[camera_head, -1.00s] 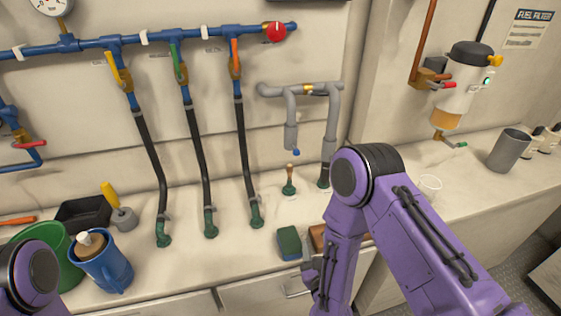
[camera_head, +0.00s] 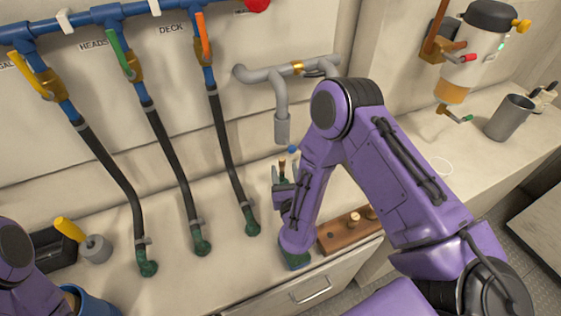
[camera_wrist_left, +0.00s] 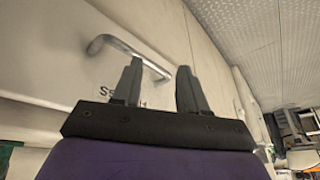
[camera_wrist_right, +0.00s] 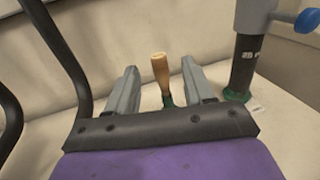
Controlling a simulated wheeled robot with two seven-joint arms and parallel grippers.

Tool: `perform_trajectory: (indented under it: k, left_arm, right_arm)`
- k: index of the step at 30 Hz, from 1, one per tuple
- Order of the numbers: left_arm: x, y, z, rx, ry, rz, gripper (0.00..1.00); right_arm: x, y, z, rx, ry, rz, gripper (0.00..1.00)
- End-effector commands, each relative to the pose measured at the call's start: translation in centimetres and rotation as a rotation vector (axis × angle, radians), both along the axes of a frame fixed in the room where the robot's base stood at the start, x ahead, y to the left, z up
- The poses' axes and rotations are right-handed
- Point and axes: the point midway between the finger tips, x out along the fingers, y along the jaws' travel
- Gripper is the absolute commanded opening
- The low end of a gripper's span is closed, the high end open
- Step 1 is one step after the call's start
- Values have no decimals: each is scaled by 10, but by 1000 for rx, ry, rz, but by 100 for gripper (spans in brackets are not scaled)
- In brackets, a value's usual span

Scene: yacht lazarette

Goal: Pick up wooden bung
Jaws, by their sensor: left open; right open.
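A wooden bung (camera_wrist_right: 161,72) with a pale rounded top stands upright in a small green fitting (camera_wrist_right: 168,100) on the counter. My right gripper (camera_wrist_right: 160,75) is open, and the bung shows between its two fingers in the right wrist view, with gaps on both sides. In the head view, my right gripper (camera_head: 285,172) points away toward the bung (camera_head: 282,166), which is small and partly hidden there. I cannot tell how far beyond the fingertips it is. My left gripper (camera_wrist_left: 159,66) is open and empty in front of a drawer front with a metal handle.
A wooden block (camera_head: 336,237) with pale round pegs lies right of my right arm. Black hoses (camera_head: 176,160) run down to green fittings at left.

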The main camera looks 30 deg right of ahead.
Motion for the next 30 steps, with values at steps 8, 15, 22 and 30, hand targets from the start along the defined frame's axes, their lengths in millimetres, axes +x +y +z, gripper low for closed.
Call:
perform_trajectory:
  k: [8,15,22,30]
  left_arm:
    - [0,0,-1,0,0,0,43]
    - [0,0,-3,0,0,0,43]
    - [0,0,-3,1,-1,0,43]
    - [0,0,-3,1,-1,0,43]
  right_arm:
    - [38,-14,0,0,-2,-3,52]
    - [63,-22,-1,-1,1,-2,52]
    - [63,-23,0,-1,3,-2,33]
    - [62,-23,0,-1,3,-3,0]
